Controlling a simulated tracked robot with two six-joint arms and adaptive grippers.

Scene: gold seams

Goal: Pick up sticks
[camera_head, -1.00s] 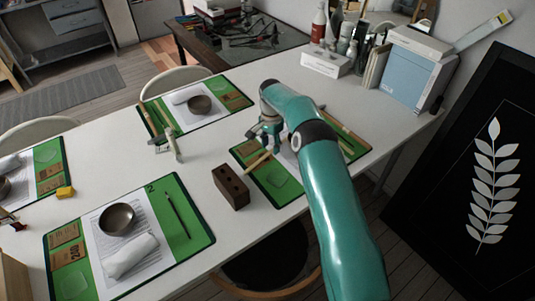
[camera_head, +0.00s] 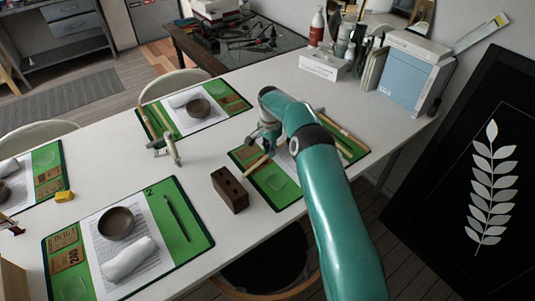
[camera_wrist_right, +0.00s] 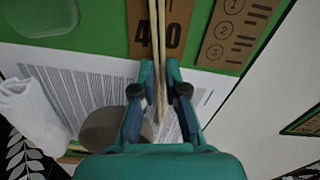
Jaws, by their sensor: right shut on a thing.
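My right gripper (camera_head: 266,138) is over the far-right green mat (camera_head: 290,203). In the right wrist view my right gripper (camera_wrist_right: 160,80) is shut on thin pale wooden sticks (camera_wrist_right: 158,35), which extend between its fingers over the mat's brown number card. The sticks (camera_head: 257,162) also show in the head view, below the gripper, pointing towards a brown block with holes (camera_head: 230,188). The sticks and the block are apart. Part of the mat is hidden behind my right arm. My left gripper is not in view.
A green mat (camera_head: 205,238) at the front holds a brown bowl (camera_head: 115,223), a rolled white cloth and a dark pen. Another mat (camera_head: 180,134) lies at the back. A small upright stand (camera_head: 172,148) is left of the block.

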